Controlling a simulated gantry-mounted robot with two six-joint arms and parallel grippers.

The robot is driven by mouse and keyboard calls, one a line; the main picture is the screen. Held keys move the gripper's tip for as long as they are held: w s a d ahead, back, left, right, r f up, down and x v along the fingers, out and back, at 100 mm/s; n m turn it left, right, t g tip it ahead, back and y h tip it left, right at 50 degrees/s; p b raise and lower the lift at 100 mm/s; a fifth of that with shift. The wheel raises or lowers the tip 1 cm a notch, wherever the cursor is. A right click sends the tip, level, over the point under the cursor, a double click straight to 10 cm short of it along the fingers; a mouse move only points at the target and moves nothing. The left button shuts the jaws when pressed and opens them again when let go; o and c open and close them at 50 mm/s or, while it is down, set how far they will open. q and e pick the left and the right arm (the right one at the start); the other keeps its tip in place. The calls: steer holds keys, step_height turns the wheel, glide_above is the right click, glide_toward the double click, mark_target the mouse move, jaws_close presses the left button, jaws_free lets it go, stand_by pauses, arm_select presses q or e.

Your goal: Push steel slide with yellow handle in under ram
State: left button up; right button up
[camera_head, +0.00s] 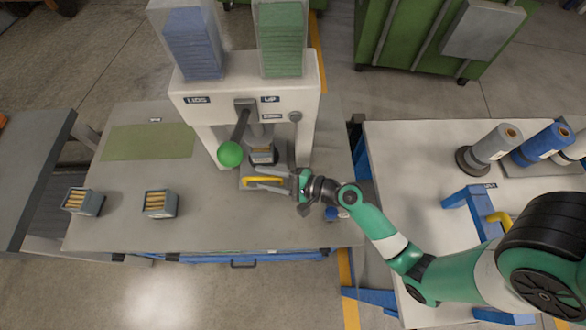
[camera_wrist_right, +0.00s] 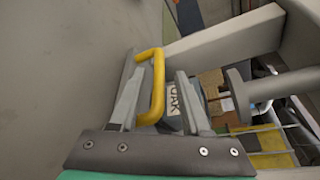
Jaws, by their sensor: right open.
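The yellow handle (camera_head: 250,182) of the steel slide (camera_head: 246,172) is at the front of the white press (camera_head: 240,97). In the right wrist view the yellow handle (camera_wrist_right: 158,80) stands between my two open fingers. My right gripper (camera_head: 262,177) is open around the handle, reaching in from the right; contact is not clear. A small grey box (camera_head: 262,154) sits on the slide, beneath or near the ram (camera_head: 264,134). In the wrist view this box (camera_wrist_right: 172,100) shows a label reading OAK. Fingers and arm hide part of the slide. My left gripper is not in view.
The press lever with a green ball (camera_head: 230,154) hangs just left of the slide. Two grey boxes of wooden pieces, one (camera_head: 159,203) nearer and one (camera_head: 82,201) farther left, stand on the table (camera_head: 220,232). A green mat (camera_head: 148,142) lies behind them.

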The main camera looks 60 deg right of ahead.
steer(key=v, duration=0.7)
steer(key=shift+s+d+p, duration=0.1)
steer(key=shift+s+p, duration=0.05)
steer(key=shift+p, duration=0.2)
steer(key=p, duration=0.2)
steer(key=s+r+p, duration=0.1)
steer(key=p, duration=0.1)
steer(key=shift+s+d, duration=0.1)
steer(key=shift+s, duration=0.15)
steer(key=shift+s+p, duration=0.2)
steer(key=shift+p, duration=0.15)
steer(key=shift+s+f, duration=0.15)
steer(key=shift+s, duration=0.15)
